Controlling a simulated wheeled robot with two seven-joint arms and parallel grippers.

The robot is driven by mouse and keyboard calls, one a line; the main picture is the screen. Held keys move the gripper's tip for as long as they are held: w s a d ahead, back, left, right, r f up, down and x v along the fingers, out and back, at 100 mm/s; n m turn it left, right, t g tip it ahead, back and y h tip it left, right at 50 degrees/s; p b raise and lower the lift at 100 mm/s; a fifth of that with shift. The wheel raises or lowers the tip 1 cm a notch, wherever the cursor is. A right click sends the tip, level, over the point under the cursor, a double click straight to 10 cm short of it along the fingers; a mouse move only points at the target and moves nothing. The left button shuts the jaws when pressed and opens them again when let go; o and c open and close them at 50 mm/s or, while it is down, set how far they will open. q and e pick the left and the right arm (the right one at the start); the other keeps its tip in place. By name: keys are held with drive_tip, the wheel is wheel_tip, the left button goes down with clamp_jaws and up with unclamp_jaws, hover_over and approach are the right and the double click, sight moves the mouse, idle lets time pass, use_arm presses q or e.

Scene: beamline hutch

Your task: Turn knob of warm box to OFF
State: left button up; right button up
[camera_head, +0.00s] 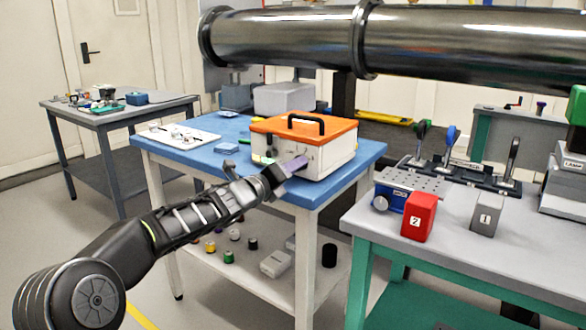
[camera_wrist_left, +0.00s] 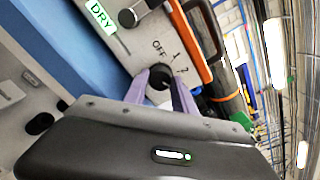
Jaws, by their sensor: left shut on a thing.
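The warm box (camera_head: 339,154) is white with an orange lid (camera_head: 322,130) and a black handle, and it stands on the blue table. In the left wrist view its front panel (camera_wrist_left: 135,48) bears the marks OFF, 1 and 2 beside a black knob (camera_wrist_left: 160,77). My left gripper (camera_head: 297,164) reaches the box front from the lower left. Its purple fingers are shut on the knob, one on each side, also in the left wrist view (camera_wrist_left: 160,84). The fingers partly cover the knob, and I cannot tell which mark it points at. My right gripper is in neither view.
The blue table (camera_head: 190,157) also holds a white tray (camera_head: 180,135) and grey boxes behind the warm box. A grey bench (camera_head: 450,245) with a red block (camera_head: 419,216) and levers stands at right. A large dark pipe (camera_head: 450,38) crosses above.

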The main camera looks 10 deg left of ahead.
use_arm(q)
clamp_jaws()
drive_tip(key=shift+n+p, duration=0.3)
drive_tip(key=shift+n, duration=0.3)
drive_tip(key=n+p, duration=0.1)
drive_tip(key=n, duration=0.1)
drive_tip(key=shift+r+n, duration=0.1)
drive_tip(key=shift+n, duration=0.3)
drive_tip(key=n+p, duration=0.2)
drive_tip(key=shift+n, duration=0.3)
drive_tip(key=n+p, duration=0.2)
drive_tip(key=n, duration=0.2)
drive_tip(key=shift+r+n, duration=0.1)
drive_tip(key=shift+n, duration=0.2)
drive_tip(key=n+p, duration=0.3)
drive_tip(key=n, duration=0.1)
drive_tip(key=shift+n, duration=0.3)
drive_tip(key=n+p, duration=0.2)
drive_tip(key=n, duration=0.2)
drive_tip(key=shift+p, duration=0.3)
drive_tip(key=shift+n+p, duration=0.85)
drive_tip(key=shift+n, duration=1.25)
drive_tip(key=shift+f, duration=0.2)
